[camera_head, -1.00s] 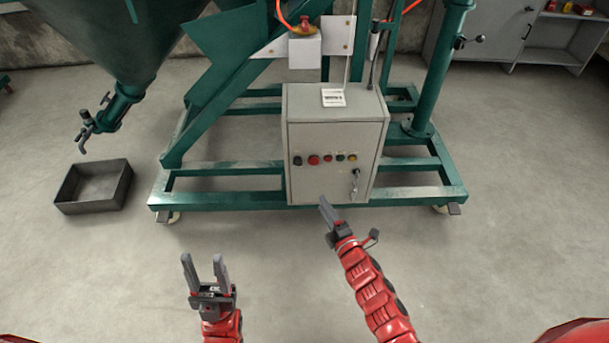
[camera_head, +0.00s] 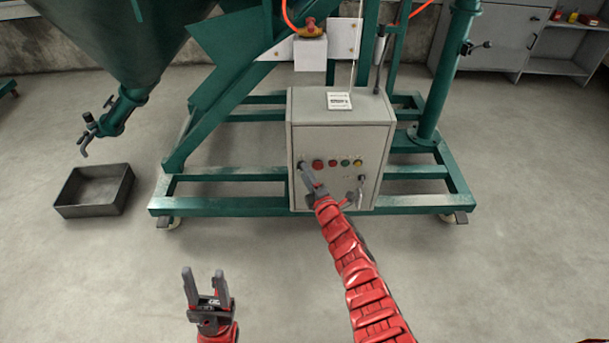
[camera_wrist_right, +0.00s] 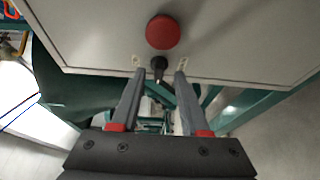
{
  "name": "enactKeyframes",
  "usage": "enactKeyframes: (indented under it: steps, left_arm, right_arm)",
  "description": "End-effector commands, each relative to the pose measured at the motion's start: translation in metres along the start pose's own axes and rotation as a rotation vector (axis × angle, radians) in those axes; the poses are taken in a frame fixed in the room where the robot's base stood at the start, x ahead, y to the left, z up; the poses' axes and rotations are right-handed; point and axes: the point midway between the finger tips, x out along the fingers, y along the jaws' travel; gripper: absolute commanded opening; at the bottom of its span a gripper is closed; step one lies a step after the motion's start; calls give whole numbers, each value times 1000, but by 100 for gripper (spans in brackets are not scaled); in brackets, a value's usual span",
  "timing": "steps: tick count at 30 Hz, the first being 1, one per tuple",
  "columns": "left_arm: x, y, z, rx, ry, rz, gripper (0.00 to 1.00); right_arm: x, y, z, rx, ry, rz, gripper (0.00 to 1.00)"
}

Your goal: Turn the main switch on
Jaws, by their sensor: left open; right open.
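The grey control box (camera_head: 340,110) stands on the green frame, with a row of buttons on its front. In the right wrist view a black rotary switch (camera_wrist_right: 159,66) sits on the panel beside a large red button (camera_wrist_right: 163,32). My left gripper (camera_head: 205,285) is open and empty above the floor at the lower left.
Other coloured buttons (camera_head: 345,162) and a key-like handle (camera_head: 361,187) are on the box front. A dark tray (camera_head: 95,208) lies on the floor at left, below the green hopper (camera_head: 130,40). The floor in front is clear.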

Motion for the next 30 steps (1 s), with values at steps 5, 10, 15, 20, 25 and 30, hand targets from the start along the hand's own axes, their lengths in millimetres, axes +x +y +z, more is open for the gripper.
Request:
enactKeyframes:
  steps: [5, 10, 15, 20, 25, 30]
  left_arm:
    - [-4, 0, 0, 1, 4, 5, 50]
    - [-4, 0, 0, 2, 5, 7, 50]
    - [-4, 0, 0, 2, 5, 7, 50]
    - [-4, 0, 0, 1, 5, 7, 50]
    - [-4, 0, -1, 1, 6, 7, 50]
    - [-4, 0, 0, 1, 6, 7, 50]
  right_arm:
    - [11, 2, -2, 1, 3, 5, 45]
    - [12, 1, -2, 2, 3, 2, 45]
    - [12, 1, -2, 2, 3, 3, 45]
    - [12, 2, -2, 2, 2, 3, 18]
    - [12, 2, -1, 2, 2, 3, 0]
    - [12, 2, -1, 2, 2, 3, 0]
